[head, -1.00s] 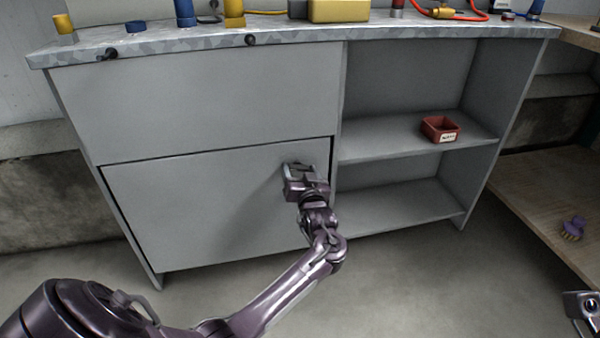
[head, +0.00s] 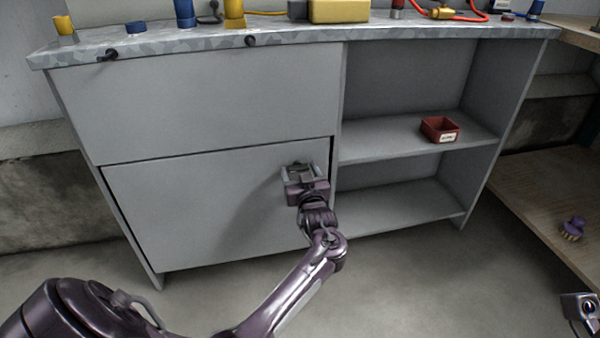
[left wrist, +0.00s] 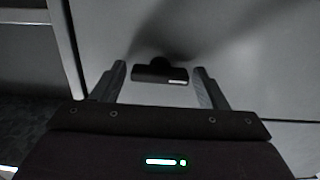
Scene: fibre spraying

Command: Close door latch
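The grey cabinet door (head: 200,210) fills the lower left of the cabinet, and a dark gap shows along its top and left edges. A small dark latch handle (left wrist: 160,73) with a pale label sits on the door, seen in the left wrist view. My left gripper (head: 301,168) is at the door's right side; it also shows in the left wrist view (left wrist: 161,76). Its fingers are apart, one on each side of the latch handle, with visible gaps. In the head view my gripper hides the latch. No fingers of my right gripper show.
Open shelves to the right hold a red bin (head: 439,129). The worktop (head: 300,33) above carries yellow, blue and red items, with two black knobs on its front edge. A purple brush (head: 571,229) lies on a wooden shelf at right. The floor in front is clear.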

